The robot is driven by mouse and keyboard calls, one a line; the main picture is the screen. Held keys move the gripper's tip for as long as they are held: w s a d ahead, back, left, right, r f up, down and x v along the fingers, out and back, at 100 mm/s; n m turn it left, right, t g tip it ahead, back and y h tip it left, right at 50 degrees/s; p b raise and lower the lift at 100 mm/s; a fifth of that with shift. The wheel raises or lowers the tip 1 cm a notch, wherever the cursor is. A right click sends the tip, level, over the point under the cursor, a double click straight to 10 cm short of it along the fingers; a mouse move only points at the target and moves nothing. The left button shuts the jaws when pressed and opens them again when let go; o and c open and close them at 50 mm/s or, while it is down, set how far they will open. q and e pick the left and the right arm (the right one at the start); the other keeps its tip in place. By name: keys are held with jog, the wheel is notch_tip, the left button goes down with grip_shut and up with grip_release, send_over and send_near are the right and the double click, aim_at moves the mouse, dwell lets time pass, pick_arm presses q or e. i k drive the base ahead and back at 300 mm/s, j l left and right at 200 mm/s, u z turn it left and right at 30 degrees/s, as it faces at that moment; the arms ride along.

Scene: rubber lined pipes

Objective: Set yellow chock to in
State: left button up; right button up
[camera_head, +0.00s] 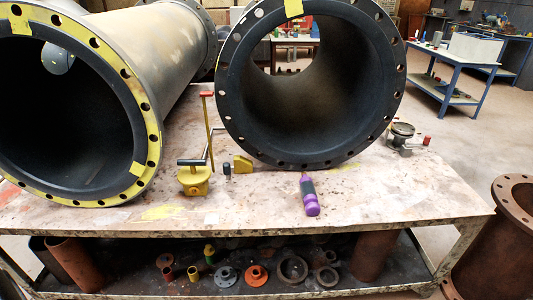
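A small yellow chock (242,163) sits on the bench top at the lower left edge of the right-hand pipe's dark flange (228,113). It looks close against the flange, but I cannot tell whether it touches. A small dark knob (227,169) is at its left end. Neither of my grippers is in view.
A yellow tool (194,181) with a black handle and a red-topped lever stands left of the chock. A purple-handled tool (309,196) lies in front of the right pipe. A yellow-flanged pipe (147,110) fills the left. The bench front (400,205) is mostly clear.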

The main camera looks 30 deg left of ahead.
aim_at(242, 164)
jog(key=i, duration=0.4)
jog(key=i+u, duration=0.4)
jog(key=i+l+u, duration=0.2)
jog(key=u, duration=0.25)
